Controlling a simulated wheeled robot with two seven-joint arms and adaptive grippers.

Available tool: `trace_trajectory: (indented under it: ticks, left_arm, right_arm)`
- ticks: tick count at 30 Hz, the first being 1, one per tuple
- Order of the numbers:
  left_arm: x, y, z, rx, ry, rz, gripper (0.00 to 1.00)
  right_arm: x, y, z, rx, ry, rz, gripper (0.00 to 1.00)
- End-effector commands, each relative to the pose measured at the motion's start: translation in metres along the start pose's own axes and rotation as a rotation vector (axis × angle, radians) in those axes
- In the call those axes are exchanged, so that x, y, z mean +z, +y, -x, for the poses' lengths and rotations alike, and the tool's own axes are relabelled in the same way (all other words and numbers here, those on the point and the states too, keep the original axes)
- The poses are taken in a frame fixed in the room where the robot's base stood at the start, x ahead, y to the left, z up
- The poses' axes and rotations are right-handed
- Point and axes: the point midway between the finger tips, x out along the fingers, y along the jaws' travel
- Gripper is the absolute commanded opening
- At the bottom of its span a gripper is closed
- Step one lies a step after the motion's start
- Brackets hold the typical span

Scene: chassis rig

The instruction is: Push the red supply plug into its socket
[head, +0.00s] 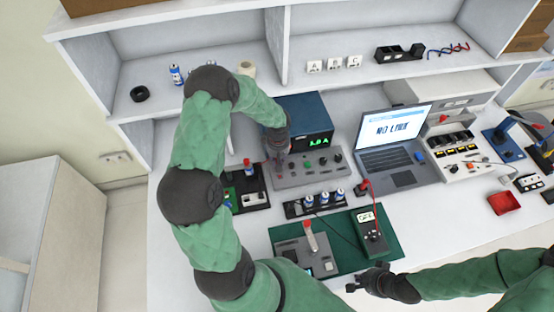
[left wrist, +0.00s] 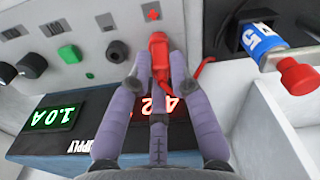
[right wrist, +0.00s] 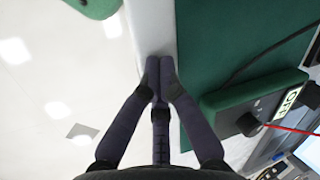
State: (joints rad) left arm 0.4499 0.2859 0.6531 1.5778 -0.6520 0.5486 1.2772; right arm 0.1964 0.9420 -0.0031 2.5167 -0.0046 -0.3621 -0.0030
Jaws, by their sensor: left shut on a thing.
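The red supply plug (left wrist: 158,50) is between the fingertips of my left gripper (left wrist: 155,68), which is shut on it. The socket itself is hidden by the plug, so I cannot tell how deep the plug sits. A red lead (left wrist: 203,68) runs off to the right. In the head view my left gripper (head: 278,158) is at the left end of the panel (head: 312,170), and the plug is mostly hidden. My right gripper (head: 362,285) is shut and empty near the bench's front edge; its fingertips meet in the right wrist view (right wrist: 159,65).
The blue power supply (head: 300,113) stands behind the panel with lit digits. A multimeter (head: 371,235) lies on the green mat (head: 393,240). A laptop (head: 400,140) is at right.

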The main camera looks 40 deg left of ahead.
Motion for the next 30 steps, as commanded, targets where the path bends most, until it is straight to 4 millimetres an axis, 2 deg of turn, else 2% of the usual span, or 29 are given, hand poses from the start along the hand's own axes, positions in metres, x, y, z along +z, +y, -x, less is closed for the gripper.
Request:
trace_trajectory:
  ticks: [1, 18, 30]
  left_arm:
    - [0.001, -0.002, -0.005, -0.006, -0.003, 0.000, 0.00]
    - [0.000, -0.001, 0.014, -0.004, -0.001, 0.000, 0.00]
    - [0.000, -0.001, 0.015, -0.002, -0.001, 0.000, 0.00]
  right_arm:
    - [0.003, 0.004, -0.010, 0.003, -0.012, -0.015, 0.00]
    - [0.004, 0.002, -0.004, 0.003, -0.014, -0.019, 0.00]
    - [0.004, 0.002, -0.004, 0.004, -0.015, -0.021, 0.00]
